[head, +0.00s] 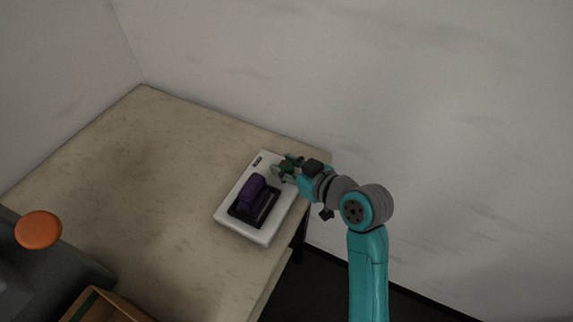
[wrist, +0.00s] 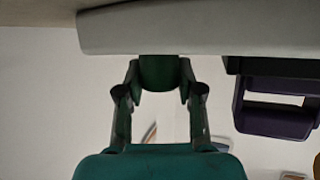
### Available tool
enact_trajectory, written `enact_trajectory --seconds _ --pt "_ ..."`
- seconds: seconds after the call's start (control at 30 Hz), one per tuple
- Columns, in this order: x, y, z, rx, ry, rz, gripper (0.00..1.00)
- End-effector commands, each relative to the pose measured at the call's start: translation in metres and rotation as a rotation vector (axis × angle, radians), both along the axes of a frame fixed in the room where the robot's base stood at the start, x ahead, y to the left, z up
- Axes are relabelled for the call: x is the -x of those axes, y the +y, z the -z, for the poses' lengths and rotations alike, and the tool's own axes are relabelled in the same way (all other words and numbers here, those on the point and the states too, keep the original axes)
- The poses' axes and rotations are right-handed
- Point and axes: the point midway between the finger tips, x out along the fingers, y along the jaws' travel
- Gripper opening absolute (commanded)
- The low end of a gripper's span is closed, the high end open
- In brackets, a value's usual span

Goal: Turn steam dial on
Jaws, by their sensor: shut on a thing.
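A flat white appliance (head: 230,214) lies on the beige table near its right edge, with a purple block-shaped part (head: 252,194) standing on top. The white body also shows along the top of the wrist view (wrist: 215,30), with the purple part (wrist: 265,119) at right. A dark green knob, seemingly the steam dial (wrist: 160,73), sits against the white body. My gripper (wrist: 160,88) is shut on it, one finger at each side. In the head view my gripper (head: 283,169) is at the appliance's far right end. The dial's turn position cannot be read.
An orange round knob (head: 38,230) on a dark grey object (head: 55,268) is at the lower left. A wooden box (head: 105,306) is at the bottom left. The table (head: 130,165) is bare left of the appliance. A wall (head: 430,120) is behind.

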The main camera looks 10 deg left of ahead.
Motion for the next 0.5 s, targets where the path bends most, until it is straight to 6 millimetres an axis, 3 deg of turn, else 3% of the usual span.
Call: enact_trajectory --seconds 0.5 --pt "0.0015 0.0031 -0.0008 -0.001 -0.002 0.426 0.02"
